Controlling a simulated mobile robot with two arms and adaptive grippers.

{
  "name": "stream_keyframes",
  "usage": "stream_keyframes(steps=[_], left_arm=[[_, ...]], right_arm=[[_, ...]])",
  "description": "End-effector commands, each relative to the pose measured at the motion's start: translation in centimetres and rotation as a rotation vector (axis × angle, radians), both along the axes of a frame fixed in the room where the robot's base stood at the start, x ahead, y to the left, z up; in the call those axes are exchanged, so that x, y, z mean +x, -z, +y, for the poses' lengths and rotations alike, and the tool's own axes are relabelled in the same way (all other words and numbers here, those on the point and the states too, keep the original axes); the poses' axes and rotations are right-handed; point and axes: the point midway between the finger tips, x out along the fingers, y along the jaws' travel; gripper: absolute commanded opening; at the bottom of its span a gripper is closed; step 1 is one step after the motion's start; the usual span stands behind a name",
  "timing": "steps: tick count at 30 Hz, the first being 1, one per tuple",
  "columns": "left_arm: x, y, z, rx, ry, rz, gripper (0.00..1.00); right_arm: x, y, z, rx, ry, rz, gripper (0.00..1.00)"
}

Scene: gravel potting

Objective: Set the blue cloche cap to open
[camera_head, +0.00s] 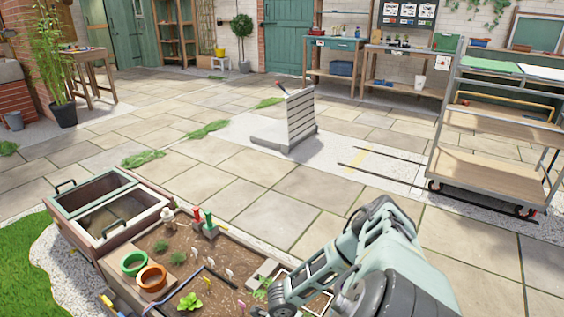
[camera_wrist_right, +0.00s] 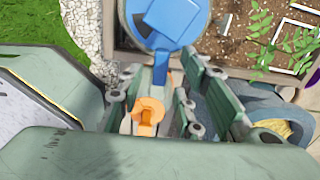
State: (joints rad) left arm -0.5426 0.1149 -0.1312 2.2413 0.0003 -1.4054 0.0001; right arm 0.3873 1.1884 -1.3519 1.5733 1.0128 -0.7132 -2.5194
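The blue cloche cap (camera_wrist_right: 163,22) is at the top of the right wrist view, cut off by the edge. It is a round blue piece with a lighter square block on top and a narrow blue stem pointing down. An orange piece (camera_wrist_right: 148,110) lies below the stem. My right gripper (camera_wrist_right: 158,92) has its fingers on either side of the stem, with gaps visible; contact cannot be told. In the head view my right gripper (camera_head: 298,290) hangs over the near end of the planter bed, and the cap is not visible there. My left gripper is not in view.
A shelf cart (camera_head: 490,130) stands at right. Paving between is mostly open.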

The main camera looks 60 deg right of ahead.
Motion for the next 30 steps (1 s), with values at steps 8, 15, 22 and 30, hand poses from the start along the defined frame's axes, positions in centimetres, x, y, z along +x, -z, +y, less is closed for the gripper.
stream_keyframes(steps=[8,15,22,30], left_arm=[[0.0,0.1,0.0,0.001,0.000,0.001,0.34],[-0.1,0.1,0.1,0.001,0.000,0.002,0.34],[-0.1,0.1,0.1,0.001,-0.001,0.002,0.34],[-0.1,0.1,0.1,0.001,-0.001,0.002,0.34]], right_arm=[[0.0,-6.0,-0.2,-0.003,0.000,-0.002,0.33],[0.0,-9.7,-0.1,-0.002,0.000,-0.001,0.33],[0.0,-10.6,0.0,-0.001,0.000,0.001,0.33],[0.0,-10.6,0.0,-0.001,0.000,0.000,0.33]])
